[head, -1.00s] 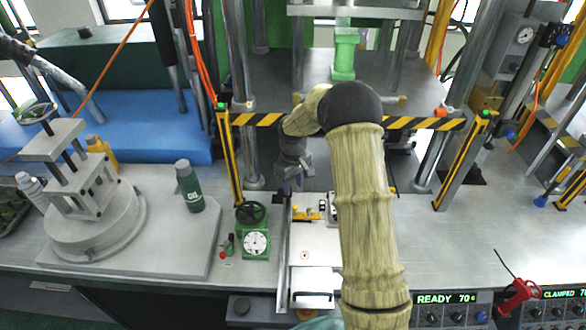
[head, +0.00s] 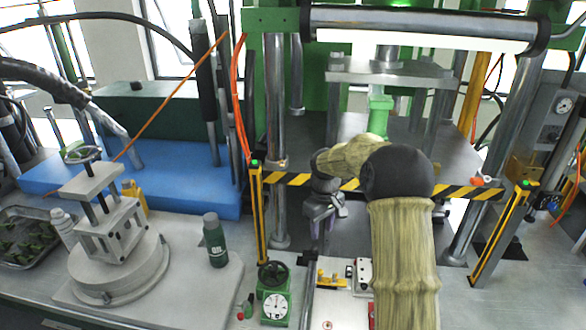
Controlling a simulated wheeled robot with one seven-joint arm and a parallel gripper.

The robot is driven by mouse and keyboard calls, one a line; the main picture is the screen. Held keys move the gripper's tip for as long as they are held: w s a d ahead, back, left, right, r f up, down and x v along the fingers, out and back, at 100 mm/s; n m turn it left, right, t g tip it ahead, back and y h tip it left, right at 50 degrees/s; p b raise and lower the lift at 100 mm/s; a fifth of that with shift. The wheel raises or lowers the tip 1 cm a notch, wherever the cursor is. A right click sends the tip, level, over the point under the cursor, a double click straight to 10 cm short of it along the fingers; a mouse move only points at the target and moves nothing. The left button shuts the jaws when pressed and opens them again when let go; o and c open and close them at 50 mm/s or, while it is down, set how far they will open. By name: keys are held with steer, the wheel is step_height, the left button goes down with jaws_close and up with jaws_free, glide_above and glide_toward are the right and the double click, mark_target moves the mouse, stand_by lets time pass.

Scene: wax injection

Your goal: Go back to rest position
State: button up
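My arm reaches up from the bottom of the head view and bends at a dark joint toward the press. My gripper (head: 316,236) hangs at its end, pointing down, in front of the press bed and close to the yellow-black striped bar (head: 300,180). Its fingers are small and dark here, so I cannot tell whether they are open or shut. No held object is visible. Below it is the light panel (head: 340,308) with small yellow and white parts, partly hidden behind my arm.
A green oil bottle (head: 214,240) and a green dial gauge (head: 274,295) stand to the left. A round-based hand press (head: 118,262) is further left, near a dark tray (head: 25,240). Yellow-black posts (head: 258,215) flank the bar. Bench space at the right is clear.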

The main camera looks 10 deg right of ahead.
steer(key=s+a+r+m+t, duration=0.1)
steer(key=s+m, duration=0.2)
steer(key=s, duration=1)
steer(key=s+r+m+t, duration=0.1)
steer(key=s+m, duration=0.1)
steer(key=s, duration=1.1)
steer(key=shift+s+a+m+t, duration=0.3)
steer(key=shift+s+a+m, duration=0.05)
steer(key=shift+s+m, duration=0.05)
